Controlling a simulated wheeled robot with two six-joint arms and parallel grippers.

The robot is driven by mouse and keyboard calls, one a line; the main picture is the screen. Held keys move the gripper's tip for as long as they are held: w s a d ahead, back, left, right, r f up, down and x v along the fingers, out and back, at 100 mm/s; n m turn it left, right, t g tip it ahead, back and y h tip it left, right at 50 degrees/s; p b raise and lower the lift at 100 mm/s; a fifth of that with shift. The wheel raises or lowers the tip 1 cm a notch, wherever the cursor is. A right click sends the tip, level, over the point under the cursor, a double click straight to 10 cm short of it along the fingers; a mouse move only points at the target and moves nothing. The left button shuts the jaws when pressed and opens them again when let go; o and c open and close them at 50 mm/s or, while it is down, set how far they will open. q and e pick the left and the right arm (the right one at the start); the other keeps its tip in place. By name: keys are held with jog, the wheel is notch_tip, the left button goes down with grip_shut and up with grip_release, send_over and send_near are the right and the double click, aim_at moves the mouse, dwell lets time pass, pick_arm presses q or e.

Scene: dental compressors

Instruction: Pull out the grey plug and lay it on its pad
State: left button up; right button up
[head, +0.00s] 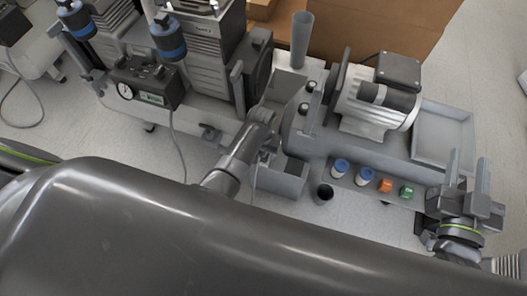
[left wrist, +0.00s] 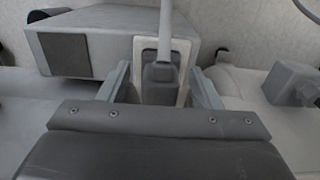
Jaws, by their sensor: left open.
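The grey plug (left wrist: 160,76) sits upright in a pale rectangular frame (left wrist: 181,47) in the left wrist view, its grey cable running up out of the picture. My left gripper (left wrist: 161,88) is open, with one finger on each side of the plug. Small gaps seem to show between fingers and plug. In the head view my left gripper (head: 268,152) is at the middle of the machine, and I cannot make out the plug there. My right gripper (head: 468,178) is at the right edge, fingers apart and empty. I cannot identify the plug's pad.
A motor (head: 378,103) stands on the grey tank right of my left gripper, with a shallow grey tray (head: 450,138) beyond it. Blue, orange and green fittings (head: 385,186) line the front shelf. A gauge box (head: 143,85) is at left; a tall grey cup (head: 302,38) stands behind.

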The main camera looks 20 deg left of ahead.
dwell(0.4)
pick_arm(q)
jog(key=shift+p, duration=0.45)
jog(key=shift+p, duration=0.35)
dwell(0.4)
grip_shut()
jog(key=shift+r+p, duration=3.05)
jog(key=shift+p, duration=0.35)
